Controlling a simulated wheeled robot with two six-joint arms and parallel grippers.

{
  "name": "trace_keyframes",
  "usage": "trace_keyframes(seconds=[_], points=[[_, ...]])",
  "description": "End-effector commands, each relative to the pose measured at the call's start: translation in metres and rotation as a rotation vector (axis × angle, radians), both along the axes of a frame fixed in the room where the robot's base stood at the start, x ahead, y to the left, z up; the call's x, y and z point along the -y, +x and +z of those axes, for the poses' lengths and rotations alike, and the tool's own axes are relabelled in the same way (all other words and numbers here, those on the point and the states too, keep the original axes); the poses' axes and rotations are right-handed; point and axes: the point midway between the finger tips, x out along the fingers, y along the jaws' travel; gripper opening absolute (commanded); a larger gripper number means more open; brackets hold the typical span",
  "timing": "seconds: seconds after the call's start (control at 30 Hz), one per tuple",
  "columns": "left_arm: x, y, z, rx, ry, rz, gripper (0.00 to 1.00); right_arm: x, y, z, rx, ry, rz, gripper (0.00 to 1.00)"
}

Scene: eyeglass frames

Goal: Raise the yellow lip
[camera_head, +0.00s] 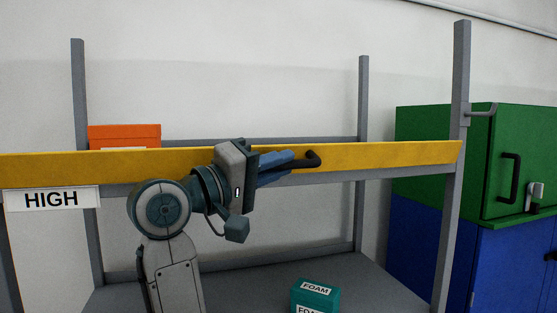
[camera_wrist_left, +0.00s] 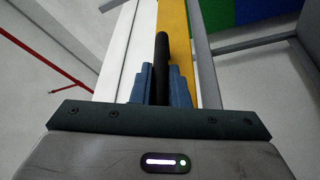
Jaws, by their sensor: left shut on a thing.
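The yellow lip (camera_head: 390,154) is a long bar across the front of the grey shelf's upper level. It also shows in the left wrist view (camera_wrist_left: 174,22). A black handle (camera_head: 313,159) is on the lip, right of its middle. My left gripper (camera_head: 290,166) is shut on the black handle, which runs between the blue fingers in the left wrist view (camera_wrist_left: 161,70). The gripper hides part of the lip and most of the handle. My right gripper is not in view.
A white HIGH label (camera_head: 52,199) sits below the lip at left. An orange box (camera_head: 124,134) stands behind the lip. A teal FOAM box (camera_head: 316,296) is on the lower shelf. A green cabinet (camera_head: 440,150) above a blue one (camera_head: 430,240) stands at right, past the grey post (camera_head: 459,80).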

Motion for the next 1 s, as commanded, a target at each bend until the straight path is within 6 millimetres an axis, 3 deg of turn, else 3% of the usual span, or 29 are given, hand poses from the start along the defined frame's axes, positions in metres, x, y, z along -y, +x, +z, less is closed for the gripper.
trace_keyframes(seconds=[0.4,0.73,0.77,0.83,1.0], points=[[-0.0030,0.0091,0.0132,-0.235,-0.077,0.000,0.00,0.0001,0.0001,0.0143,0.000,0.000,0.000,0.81],[-0.0035,0.0108,0.0135,-0.275,-0.090,-0.001,0.00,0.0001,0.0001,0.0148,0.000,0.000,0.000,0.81],[-0.0035,0.0108,0.0135,-0.275,-0.090,-0.001,0.20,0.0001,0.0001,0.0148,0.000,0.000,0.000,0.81],[-0.0035,0.0108,0.0135,-0.275,-0.090,-0.001,0.34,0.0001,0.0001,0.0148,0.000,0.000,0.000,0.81],[-0.0035,0.0108,0.0132,-0.276,-0.089,-0.001,0.36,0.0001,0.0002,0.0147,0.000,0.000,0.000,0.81]])
